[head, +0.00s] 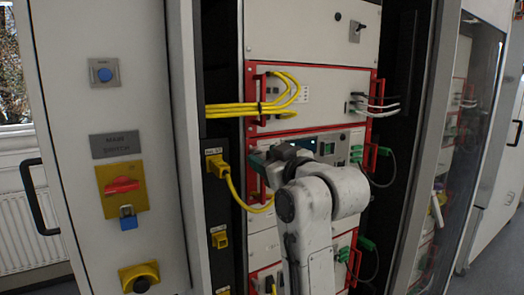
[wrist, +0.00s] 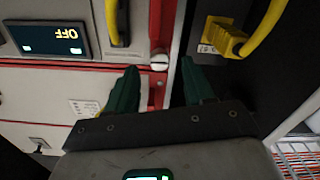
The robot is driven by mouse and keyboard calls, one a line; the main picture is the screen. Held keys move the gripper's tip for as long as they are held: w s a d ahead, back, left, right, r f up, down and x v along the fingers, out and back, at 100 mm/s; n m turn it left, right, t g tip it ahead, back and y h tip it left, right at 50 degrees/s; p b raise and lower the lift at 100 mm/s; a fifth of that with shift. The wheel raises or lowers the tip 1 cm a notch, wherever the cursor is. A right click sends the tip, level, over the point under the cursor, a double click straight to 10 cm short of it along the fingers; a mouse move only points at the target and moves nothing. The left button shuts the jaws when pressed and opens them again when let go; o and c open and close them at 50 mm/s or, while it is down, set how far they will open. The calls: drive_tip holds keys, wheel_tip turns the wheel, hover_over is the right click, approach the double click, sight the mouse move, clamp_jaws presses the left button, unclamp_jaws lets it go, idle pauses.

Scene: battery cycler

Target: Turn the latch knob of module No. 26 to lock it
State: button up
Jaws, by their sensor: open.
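In the wrist view, a small pale latch knob (wrist: 159,61) with a slot sits on the module's red frame. The slot looks roughly level in that picture. My gripper (wrist: 159,66) has its two green fingers apart, one on each side of the knob; I cannot tell whether they touch it. The module's display (wrist: 48,37) reads OFF, upside down in this view. In the head view, the module front (head: 342,143) is partly hidden behind my arm, my gripper (head: 266,160) is at its left edge, and the knob is hidden. I cannot read a module number.
A yellow plug (wrist: 226,38) with its cable is close beside one finger; in the head view, this yellow plug (head: 216,165) and cable hang left of the module. Yellow cables (head: 245,109) cross above. Green connectors (head: 372,155) are at the right.

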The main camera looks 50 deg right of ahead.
sight(255, 152)
drive_tip(key=shift+x, duration=1.1)
drive_tip(key=shift+c, duration=0.4)
clamp_jaws()
